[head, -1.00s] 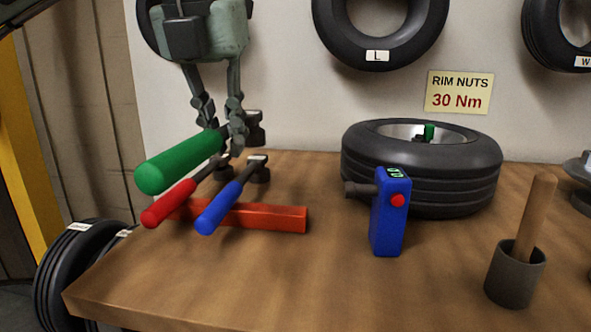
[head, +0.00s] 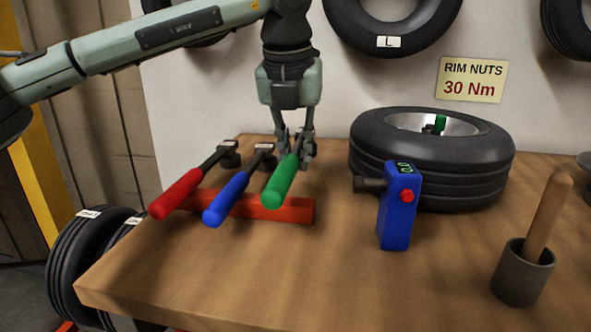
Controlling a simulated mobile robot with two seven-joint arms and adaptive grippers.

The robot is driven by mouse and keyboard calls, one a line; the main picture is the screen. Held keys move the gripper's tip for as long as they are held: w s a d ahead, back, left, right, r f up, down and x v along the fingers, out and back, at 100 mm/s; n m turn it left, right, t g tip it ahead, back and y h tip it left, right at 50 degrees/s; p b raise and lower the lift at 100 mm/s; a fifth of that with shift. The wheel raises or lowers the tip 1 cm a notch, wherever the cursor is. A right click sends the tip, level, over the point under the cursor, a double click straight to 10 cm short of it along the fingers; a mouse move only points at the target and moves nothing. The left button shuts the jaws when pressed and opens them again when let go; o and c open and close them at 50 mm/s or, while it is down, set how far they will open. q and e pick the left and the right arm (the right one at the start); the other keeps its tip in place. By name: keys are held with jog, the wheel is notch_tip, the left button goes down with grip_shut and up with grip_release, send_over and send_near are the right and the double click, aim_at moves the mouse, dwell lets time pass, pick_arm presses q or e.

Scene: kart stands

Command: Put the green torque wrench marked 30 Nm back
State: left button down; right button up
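The green torque wrench (head: 281,182) is over the right part of the red rack (head: 240,207), its handle towards me. I cannot tell whether it touches the rack, and no mark on it is readable. My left gripper (head: 297,160) points down with its fingers around the wrench's shaft near the head, which they hide; it looks shut on it. A red-handled wrench (head: 178,192) and a blue-handled wrench (head: 228,201) lie side by side across the rack, left of the green one. My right gripper is not in view.
A blue device with a red button (head: 399,210) stands right of the rack. Behind it a tyre (head: 440,175) lies flat under the "RIM NUTS 30 Nm" sign (head: 473,79). A grey cup (head: 522,276) holds a wooden handle (head: 549,215). The table front (head: 330,285) is clear.

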pick_arm(q)
jog(key=shift+f, duration=1.55)
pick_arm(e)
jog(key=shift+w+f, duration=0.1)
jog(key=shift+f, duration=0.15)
pick_arm(q)
jog(key=shift+f, duration=0.1)
jog(key=c, duration=1.5)
grip_release()
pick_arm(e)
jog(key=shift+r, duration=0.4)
pick_arm(q)
jog(key=shift+v, duration=0.9)
jog(key=v, duration=0.9)
jog(key=shift+r, duration=0.2)
jog(key=shift+s+a+r, duration=0.1)
jog(key=shift+s+r, duration=0.05)
jog(key=shift+r, duration=0.25)
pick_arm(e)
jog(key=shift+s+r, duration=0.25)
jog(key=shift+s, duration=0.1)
